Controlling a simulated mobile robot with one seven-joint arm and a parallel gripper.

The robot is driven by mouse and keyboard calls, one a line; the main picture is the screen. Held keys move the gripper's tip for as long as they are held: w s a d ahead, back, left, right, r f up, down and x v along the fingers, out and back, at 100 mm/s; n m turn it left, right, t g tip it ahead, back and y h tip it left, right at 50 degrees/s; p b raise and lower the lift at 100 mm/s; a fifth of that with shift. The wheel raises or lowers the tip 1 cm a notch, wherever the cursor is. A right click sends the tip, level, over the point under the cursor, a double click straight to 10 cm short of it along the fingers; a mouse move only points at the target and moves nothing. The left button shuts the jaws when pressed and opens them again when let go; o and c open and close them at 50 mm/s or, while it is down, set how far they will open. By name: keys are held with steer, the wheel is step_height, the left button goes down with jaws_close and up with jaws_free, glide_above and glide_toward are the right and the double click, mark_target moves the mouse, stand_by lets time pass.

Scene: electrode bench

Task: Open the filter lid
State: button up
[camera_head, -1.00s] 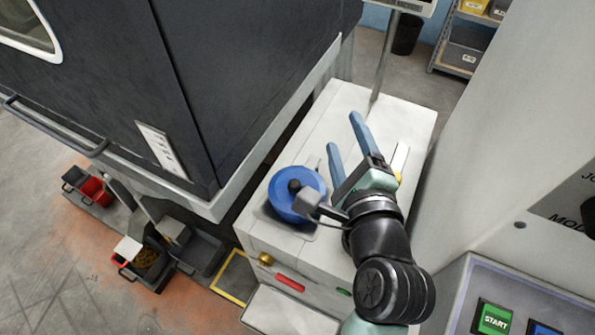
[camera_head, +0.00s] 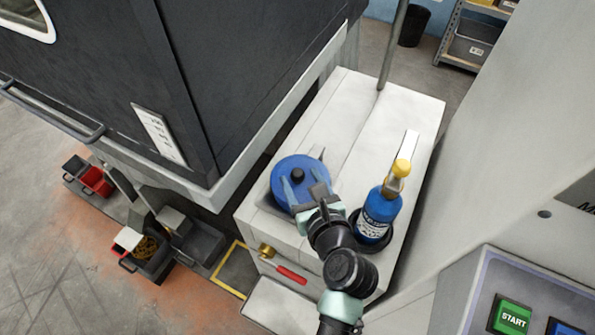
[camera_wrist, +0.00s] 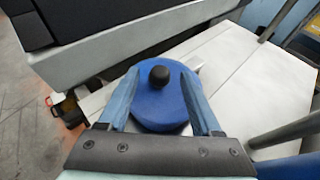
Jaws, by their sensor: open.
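The filter lid (camera_head: 283,173) is a round blue disc with a black knob (camera_head: 297,174) at its middle, on the left part of the white cabinet top. It looks closed. My gripper (camera_head: 303,183) is open over the near part of the lid, its two blue fingers pointing at the knob. In the wrist view the lid (camera_wrist: 158,108) lies between the open fingers (camera_wrist: 160,85), and the black knob (camera_wrist: 159,75) stands between their tips. I cannot tell whether the fingers touch the lid.
A blue bottle with a yellow cap (camera_head: 380,210) stands in a dark round holder right of my gripper. A grey post (camera_head: 393,45) rises at the cabinet's back. A dark machine (camera_head: 230,80) overhangs the left side. The rear cabinet top (camera_head: 370,105) is clear.

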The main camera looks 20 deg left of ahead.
mark_target(299, 175)
steer(key=shift+x, duration=1.7)
jaws_close()
